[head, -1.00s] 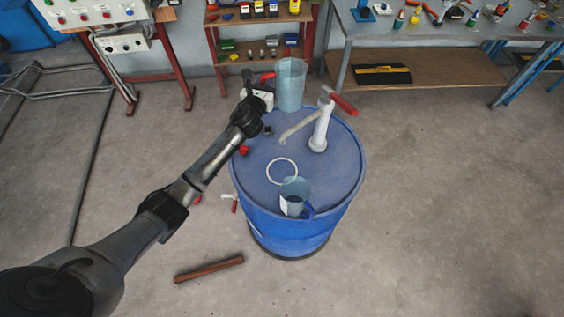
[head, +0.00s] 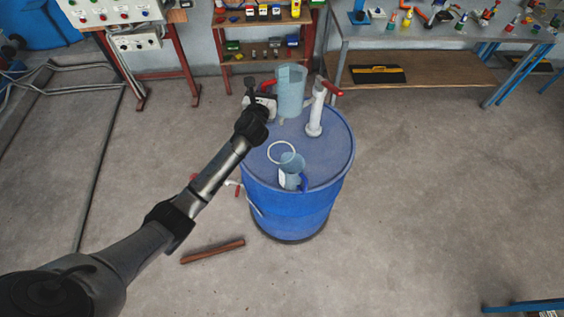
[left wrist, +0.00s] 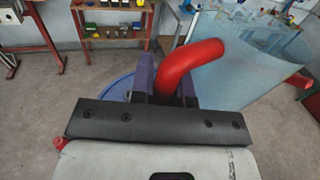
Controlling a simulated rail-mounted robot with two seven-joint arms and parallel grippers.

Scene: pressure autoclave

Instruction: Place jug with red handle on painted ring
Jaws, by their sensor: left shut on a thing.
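My left gripper (head: 264,94) is shut on the red handle (left wrist: 190,62) of a clear bluish jug (head: 291,92). The jug hangs roughly upright over the back of the blue barrel's lid and looks raised off it; it also fills the right of the left wrist view (left wrist: 240,70). The painted ring (head: 270,157) is a pale circle on the lid, nearer the front than the held jug. A second jug with a blue handle (head: 291,178) stands at the ring's front right edge and overlaps it in the picture. My right gripper is out of view.
A white hand pump (head: 316,110) with a red lever stands on the blue barrel (head: 295,213), just right of the held jug; its spout is mostly hidden behind the jug. A brown bar (head: 213,251) lies on the floor. A workbench (head: 430,38) and shelves stand behind.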

